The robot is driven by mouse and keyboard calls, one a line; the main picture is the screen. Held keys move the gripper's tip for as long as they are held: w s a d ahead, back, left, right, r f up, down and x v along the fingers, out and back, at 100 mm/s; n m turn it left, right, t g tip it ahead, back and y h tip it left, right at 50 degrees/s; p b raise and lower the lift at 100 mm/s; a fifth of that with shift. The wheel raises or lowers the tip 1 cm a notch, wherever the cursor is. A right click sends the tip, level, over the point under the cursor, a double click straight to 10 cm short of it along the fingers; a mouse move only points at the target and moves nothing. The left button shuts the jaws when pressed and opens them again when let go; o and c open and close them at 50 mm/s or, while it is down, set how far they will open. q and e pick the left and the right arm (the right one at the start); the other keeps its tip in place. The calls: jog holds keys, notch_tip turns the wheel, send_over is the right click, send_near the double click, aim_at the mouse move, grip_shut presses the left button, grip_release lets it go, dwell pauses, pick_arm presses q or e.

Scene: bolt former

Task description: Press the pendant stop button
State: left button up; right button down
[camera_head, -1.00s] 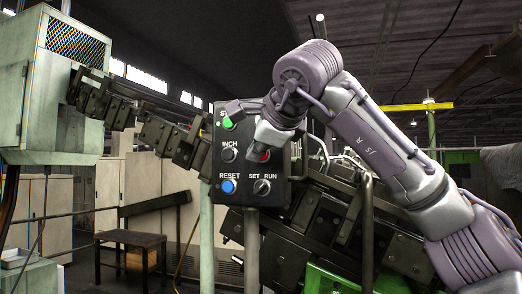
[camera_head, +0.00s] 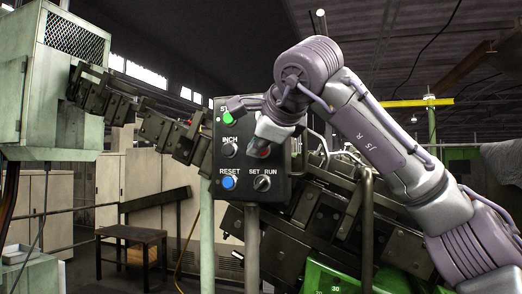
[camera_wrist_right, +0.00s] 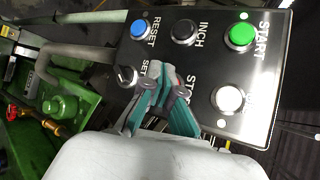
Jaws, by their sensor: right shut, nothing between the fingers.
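The black pendant panel (camera_head: 245,196) stands upright on a post in the head view. A bit of the red stop button (camera_head: 264,153) shows beside my right gripper (camera_head: 268,140), which covers most of it. In the right wrist view the panel (camera_wrist_right: 262,75) appears turned. My right gripper's green and grey fingers (camera_wrist_right: 168,82) are shut and empty, with their tips over the STOP label's place. The fingers hide the stop button there, and I cannot tell whether they touch it. My left gripper is in neither view.
The panel also holds a green START button (camera_wrist_right: 241,37), a black INCH button (camera_wrist_right: 185,32), a blue RESET button (camera_wrist_right: 141,30), a white button (camera_wrist_right: 228,98) and a SET RUN selector (camera_head: 262,183). Dark machinery (camera_head: 290,245) lies behind the panel.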

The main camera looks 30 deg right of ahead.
jog(key=shift+w+d, duration=0.1)
dwell(0.5)
jog(key=shift+w+d, duration=0.2)
jog(key=shift+d, duration=0.05)
jog(key=shift+w+d+p, duration=0.3)
jog(key=shift+d+p, duration=0.05)
jog(key=shift+p, duration=0.1)
dwell(0.7)
jog(key=shift+s+a, duration=0.1)
jog(key=shift+a, duration=0.05)
jog(key=shift+s+a+b, duration=0.35)
jog(key=shift+s+a, duration=0.1)
jog(key=shift+a, duration=0.05)
dwell(0.4)
jog(key=s+a, duration=0.1)
jog(key=a, duration=0.1)
jog(key=s+a+b, duration=0.1)
jog(key=s, duration=0.1)
jog(key=shift+s+a, duration=0.2)
jog(key=shift+a, duration=0.2)
